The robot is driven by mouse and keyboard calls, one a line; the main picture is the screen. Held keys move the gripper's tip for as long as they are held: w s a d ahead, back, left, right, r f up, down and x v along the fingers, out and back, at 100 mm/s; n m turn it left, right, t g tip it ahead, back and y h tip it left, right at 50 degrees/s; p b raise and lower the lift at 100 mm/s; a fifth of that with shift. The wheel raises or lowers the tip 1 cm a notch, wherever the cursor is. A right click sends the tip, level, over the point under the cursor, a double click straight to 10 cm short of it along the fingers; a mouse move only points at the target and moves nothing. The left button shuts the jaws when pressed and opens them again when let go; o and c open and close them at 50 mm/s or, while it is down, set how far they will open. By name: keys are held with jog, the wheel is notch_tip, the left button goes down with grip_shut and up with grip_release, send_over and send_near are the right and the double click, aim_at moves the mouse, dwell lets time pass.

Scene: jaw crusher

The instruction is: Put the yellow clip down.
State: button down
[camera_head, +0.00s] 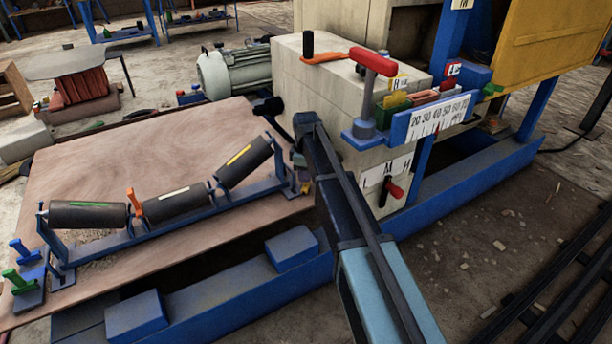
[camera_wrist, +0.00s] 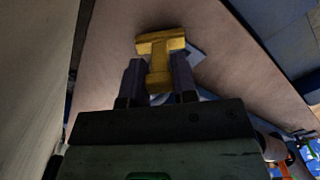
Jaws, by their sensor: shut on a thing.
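In the wrist view the yellow clip (camera_wrist: 161,46) is T-shaped, with its wide bar pointing away from me. My gripper (camera_wrist: 159,82) is shut on its stem, one dark finger on each side. The clip is over the brown wooden board (camera_wrist: 112,50); I cannot tell whether it touches anything. In the head view my gripper (camera_head: 302,180) is at the board's right edge, beside the right end of the roller frame. My own arm partly hides it, and only a small yellowish patch of the clip shows there.
The roller frame (camera_head: 170,222) with three dark rollers stands on the board (camera_head: 95,165). An orange clip (camera_head: 135,205) stands between two rollers. Green (camera_head: 17,281) and blue (camera_head: 20,250) clips are at its left end. The pale crusher body (camera_head: 330,100) rises close on the right.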

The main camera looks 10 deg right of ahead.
jog(key=c, duration=0.9)
grip_release()
jog(key=shift+f, duration=0.1)
notch_tip(320, 180, up, 12)
jog(key=p, duration=1.2)
